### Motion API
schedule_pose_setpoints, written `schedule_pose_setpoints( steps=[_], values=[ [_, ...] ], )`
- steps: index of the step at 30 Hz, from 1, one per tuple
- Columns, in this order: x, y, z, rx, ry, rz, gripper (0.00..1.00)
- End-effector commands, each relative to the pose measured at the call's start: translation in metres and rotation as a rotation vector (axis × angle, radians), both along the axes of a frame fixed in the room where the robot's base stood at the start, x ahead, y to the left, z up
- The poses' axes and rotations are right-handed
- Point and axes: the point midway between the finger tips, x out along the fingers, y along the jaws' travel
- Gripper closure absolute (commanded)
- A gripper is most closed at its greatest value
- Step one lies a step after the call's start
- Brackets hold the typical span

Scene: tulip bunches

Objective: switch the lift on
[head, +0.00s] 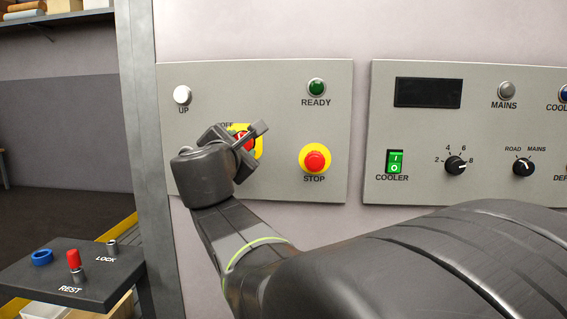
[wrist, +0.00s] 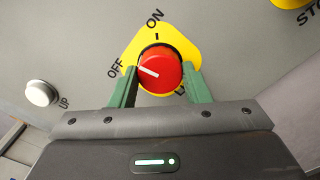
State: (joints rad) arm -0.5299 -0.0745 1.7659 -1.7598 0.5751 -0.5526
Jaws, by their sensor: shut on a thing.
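The lift switch is a red rotary knob (head: 247,142) on a yellow plate, low on the left grey wall panel (head: 215,85). In the wrist view the knob (wrist: 162,68) shows a white line pointing left toward OFF, with ON marked at the top of the plate. My gripper (head: 241,138) is at the knob and covers much of it in the head view. In the wrist view its green fingers (wrist: 160,88) are on either side of the knob, shut on it. The lower label on the plate is mostly hidden by the right finger.
On the same panel are a white UP lamp (head: 182,94), a green READY lamp (head: 317,88) and a red STOP button (head: 314,160) close right of my gripper. A second panel (head: 385,100) stands to the right. A dark shelf (head: 100,285) with REST and LOCK posts is lower left.

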Motion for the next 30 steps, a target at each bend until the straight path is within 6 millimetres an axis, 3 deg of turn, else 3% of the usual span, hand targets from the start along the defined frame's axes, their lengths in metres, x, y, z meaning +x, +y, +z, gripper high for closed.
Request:
schedule_pose_setpoints(
  steps=[1,18,30],
  values=[
    [-0.0003,0.0004,-0.0069,0.047,-0.003,0.001,0.8],
    [0.0001,0.0004,-0.0066,0.585,-0.019,0.001,0.8],
    [0.0003,0.0001,-0.0042,0.874,-0.028,-0.001,0.8]
  ],
)
